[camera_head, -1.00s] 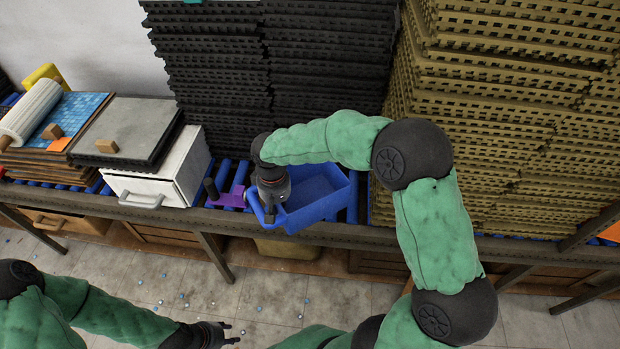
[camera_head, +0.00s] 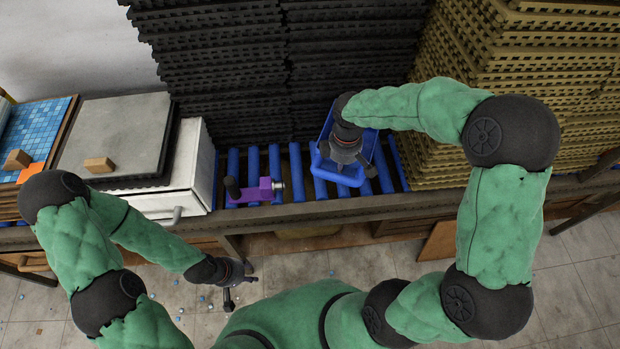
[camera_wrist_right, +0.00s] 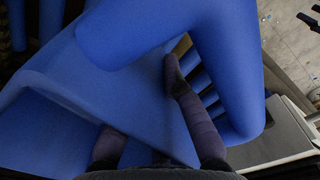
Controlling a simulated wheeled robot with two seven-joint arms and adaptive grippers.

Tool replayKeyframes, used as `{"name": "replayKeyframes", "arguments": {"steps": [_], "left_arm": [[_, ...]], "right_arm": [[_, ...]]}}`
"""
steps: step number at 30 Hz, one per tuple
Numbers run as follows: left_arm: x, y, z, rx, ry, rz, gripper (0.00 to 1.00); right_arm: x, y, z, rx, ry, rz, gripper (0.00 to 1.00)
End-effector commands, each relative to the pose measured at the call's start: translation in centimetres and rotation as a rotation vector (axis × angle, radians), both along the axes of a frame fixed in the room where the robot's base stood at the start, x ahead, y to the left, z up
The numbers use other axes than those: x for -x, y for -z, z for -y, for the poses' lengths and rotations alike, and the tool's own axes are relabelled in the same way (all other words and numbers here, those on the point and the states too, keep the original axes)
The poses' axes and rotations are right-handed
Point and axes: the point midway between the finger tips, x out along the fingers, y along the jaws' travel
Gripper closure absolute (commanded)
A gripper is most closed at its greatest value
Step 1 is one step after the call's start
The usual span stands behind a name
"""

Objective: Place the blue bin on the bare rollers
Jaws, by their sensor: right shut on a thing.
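The blue bin (camera_head: 329,172) is over the right part of the blue rollers (camera_head: 297,165), in front of the dark stack. I cannot tell whether its base touches them. My right gripper (camera_head: 347,160) is shut on the bin's near rim and hides part of its inside. In the right wrist view the fingers (camera_wrist_right: 145,98) straddle a blue wall of the bin (camera_wrist_right: 60,125). Bare rollers show left of the bin and a little to its right. My left gripper (camera_head: 238,287) is open and empty, low in front of the bench.
A purple clamp-like tool with a dark handle (camera_head: 262,190) lies on the rollers left of the bin. A white drawer box (camera_head: 190,180) stands further left. Dark (camera_head: 220,70) and yellow-brown (camera_head: 520,90) stacks rise behind and to the right.

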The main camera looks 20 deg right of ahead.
Motion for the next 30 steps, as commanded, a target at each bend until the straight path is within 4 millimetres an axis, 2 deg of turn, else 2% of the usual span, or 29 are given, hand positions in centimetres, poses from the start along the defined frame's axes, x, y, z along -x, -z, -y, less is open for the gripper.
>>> {"name": "replayKeyframes", "arguments": {"steps": [6, 12, 17, 24, 30], "left_arm": [[0.0, 1.0, 0.0, 0.000, 0.000, 0.001, 0.60], [-0.1, 1.3, 0.0, 0.000, 0.000, 0.001, 0.60], [-0.1, 1.7, 0.0, 0.000, 0.000, 0.001, 0.60], [-0.1, 3.0, 0.0, 0.000, 0.000, 0.001, 0.60], [-0.1, 3.5, 0.0, 0.000, 0.000, 0.001, 0.60]], "right_arm": [[1.5, 1.1, 1.9, 0.003, -0.263, 0.005, 1.00], [2.3, 1.6, 2.6, 0.005, -0.403, 0.005, 1.00], [2.4, 2.6, 2.7, 0.005, -0.432, 0.003, 1.00], [2.5, 6.2, 2.7, 0.005, -0.430, 0.003, 1.00], [2.4, 7.6, 2.7, 0.004, -0.430, 0.004, 1.00]]}}
